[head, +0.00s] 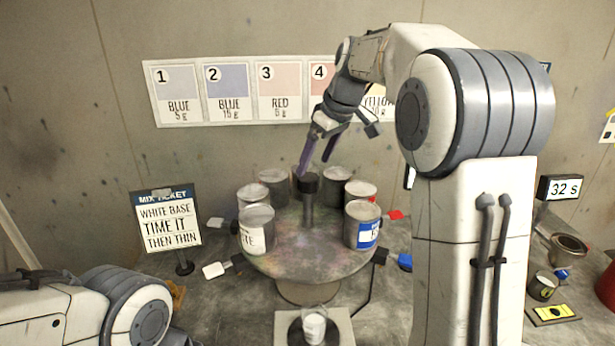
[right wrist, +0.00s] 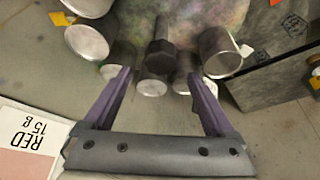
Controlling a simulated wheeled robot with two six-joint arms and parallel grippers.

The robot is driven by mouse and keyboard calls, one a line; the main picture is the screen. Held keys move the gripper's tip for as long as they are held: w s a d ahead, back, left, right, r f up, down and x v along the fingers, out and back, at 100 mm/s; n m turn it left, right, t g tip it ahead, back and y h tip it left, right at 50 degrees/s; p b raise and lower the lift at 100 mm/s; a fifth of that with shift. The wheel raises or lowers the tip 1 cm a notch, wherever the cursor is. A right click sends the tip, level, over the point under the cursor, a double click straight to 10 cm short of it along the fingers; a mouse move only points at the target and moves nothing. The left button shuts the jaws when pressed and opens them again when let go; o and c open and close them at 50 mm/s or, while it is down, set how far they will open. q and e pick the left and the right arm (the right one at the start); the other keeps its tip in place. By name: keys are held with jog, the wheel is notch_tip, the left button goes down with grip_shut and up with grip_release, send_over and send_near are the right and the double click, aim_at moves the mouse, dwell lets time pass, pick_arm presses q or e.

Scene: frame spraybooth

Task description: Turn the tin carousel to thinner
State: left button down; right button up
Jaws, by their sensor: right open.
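The tin carousel (head: 290,257) is a round, paint-stained turntable with several grey-topped tins around its rim. A post with a dark knob (head: 308,184) stands at its middle; the knob also shows in the right wrist view (right wrist: 160,57). The front tins are a white-labelled one (head: 257,230) at left and a blue-labelled one (head: 362,226) at right. No label reading thinner is legible. My right gripper (head: 316,165) is open and empty, pointing down over the carousel's back side, close to the knob; I cannot tell if it touches. My left gripper is out of view.
A scale with a cup (head: 314,328) stands in front of the carousel. Coloured tabs lie around it. A mix ticket sign (head: 170,220) stands at left. At right are a timer reading 32 s (head: 565,188) and small tins (head: 543,286). Colour cards (head: 228,92) hang on the wall.

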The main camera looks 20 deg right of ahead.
aim_at(308, 176)
jog(key=x, duration=0.6)
jog(key=shift+p, duration=0.35)
grip_shut()
